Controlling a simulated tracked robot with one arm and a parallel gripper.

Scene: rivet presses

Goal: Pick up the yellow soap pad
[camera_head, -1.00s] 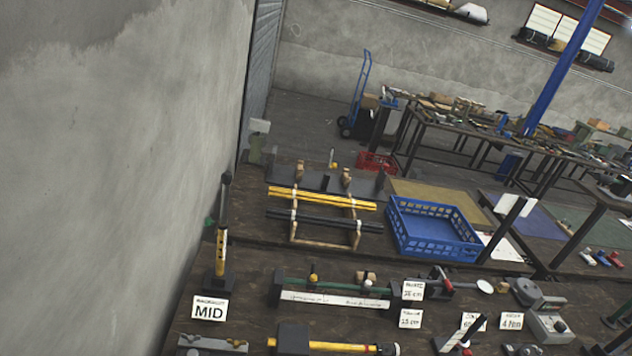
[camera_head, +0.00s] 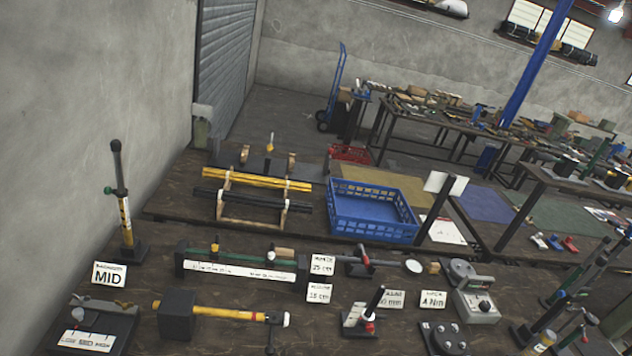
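I cannot make out a yellow soap pad in this view. Small items on the far tables are too small to tell apart. My gripper is not in view.
A workbench (camera_head: 215,345) with tools and white label cards fills the foreground. An empty-looking blue crate (camera_head: 371,229) stands behind it. A blue hand truck (camera_head: 331,92) and cluttered far tables (camera_head: 440,128) are at the back. A grey wall (camera_head: 80,110) bounds the left.

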